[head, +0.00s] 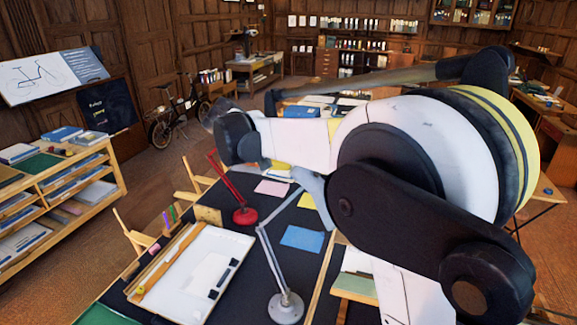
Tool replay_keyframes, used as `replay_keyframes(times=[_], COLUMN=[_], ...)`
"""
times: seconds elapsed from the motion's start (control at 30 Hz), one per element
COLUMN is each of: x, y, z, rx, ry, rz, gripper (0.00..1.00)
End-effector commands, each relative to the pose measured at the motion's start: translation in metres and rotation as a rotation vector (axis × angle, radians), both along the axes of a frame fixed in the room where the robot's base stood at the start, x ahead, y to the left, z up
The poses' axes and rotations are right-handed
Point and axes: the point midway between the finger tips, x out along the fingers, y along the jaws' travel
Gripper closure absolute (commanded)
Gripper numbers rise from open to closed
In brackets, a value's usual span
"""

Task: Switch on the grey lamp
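The grey lamp (285,307) stands on the dark desk top at the front middle. Its round base is near the desk's front edge, and its thin jointed arm rises to the upper left, then bends back to the right. Its blue-grey shade (317,190) is just beneath my white arm link, which partly covers it. I cannot tell whether the lamp is lit, and I cannot make out a switch. My arm crosses the picture above the lamp. My gripper's fingers do not show, so their place relative to the lamp is hidden.
A red lamp (245,215) stands behind the grey one. A white drawing board (190,272) with black pieces lies to its left. Blue (303,239) and pink (271,188) sheets lie flat on the desk. A wooden shelf (75,205) stands at left, with open floor between.

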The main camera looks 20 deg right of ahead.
Motion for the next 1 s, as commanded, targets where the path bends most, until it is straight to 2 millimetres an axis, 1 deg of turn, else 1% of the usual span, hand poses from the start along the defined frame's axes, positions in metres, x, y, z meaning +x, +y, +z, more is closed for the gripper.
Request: replay_keyframes(times=[0.23,0.63,0.67,0.7,0.73,1.0], x=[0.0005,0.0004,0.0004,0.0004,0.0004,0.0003], y=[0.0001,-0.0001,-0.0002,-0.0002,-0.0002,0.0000], z=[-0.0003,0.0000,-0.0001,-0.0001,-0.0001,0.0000], rx=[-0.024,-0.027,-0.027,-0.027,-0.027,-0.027], ry=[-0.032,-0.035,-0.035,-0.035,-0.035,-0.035], rz=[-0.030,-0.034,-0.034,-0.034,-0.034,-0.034], gripper=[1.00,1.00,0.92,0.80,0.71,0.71])
